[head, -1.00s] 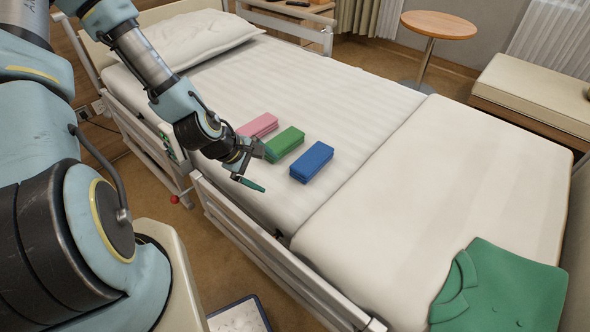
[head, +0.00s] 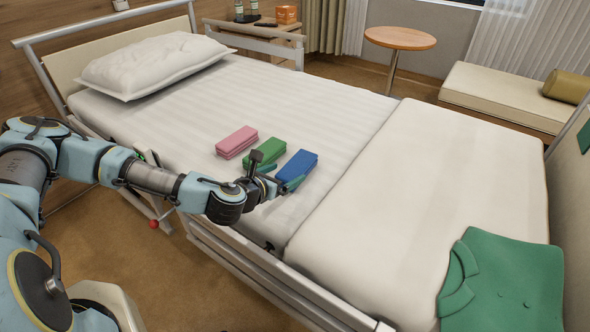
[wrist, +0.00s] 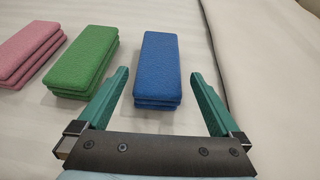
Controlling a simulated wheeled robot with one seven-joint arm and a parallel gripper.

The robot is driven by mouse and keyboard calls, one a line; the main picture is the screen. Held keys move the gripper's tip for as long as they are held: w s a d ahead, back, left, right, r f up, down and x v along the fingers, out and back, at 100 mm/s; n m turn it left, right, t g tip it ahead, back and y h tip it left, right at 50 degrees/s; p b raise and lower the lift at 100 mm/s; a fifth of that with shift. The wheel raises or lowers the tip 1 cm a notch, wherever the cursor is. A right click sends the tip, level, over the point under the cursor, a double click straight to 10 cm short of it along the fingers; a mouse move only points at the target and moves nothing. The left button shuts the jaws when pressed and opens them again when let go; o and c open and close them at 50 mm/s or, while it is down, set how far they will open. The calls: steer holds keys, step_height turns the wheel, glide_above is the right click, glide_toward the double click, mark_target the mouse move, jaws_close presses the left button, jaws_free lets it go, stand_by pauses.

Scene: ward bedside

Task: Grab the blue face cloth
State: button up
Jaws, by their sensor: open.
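The blue face cloth (head: 297,167) is a folded stack on the bed, the rightmost of three in the head view. In the wrist view the blue cloth (wrist: 158,70) lies ahead, between the lines of the two green fingers. My gripper (head: 278,180) is open and empty, just at the near side of the blue cloth. In the wrist view my gripper (wrist: 163,100) has one fingertip to the left of the cloth's near end and one to the right, with gaps on both sides. Contact with the bed cannot be told.
A green folded cloth (head: 265,152) lies close left of the blue one, and a pink one (head: 237,142) beyond it. A bed rail (head: 225,262) runs along the near side. A green garment (head: 505,285) lies at the bed's foot. The sheet right of the blue cloth is clear.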

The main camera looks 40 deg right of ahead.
mark_target(293, 168)
steer(key=p+x, duration=0.2)
steer(key=x, duration=0.5)
steer(key=shift+w+d+f, duration=0.1)
steer(key=shift+w+d, duration=0.05)
steer(key=shift+d, duration=0.1)
steer(key=c, duration=1.1)
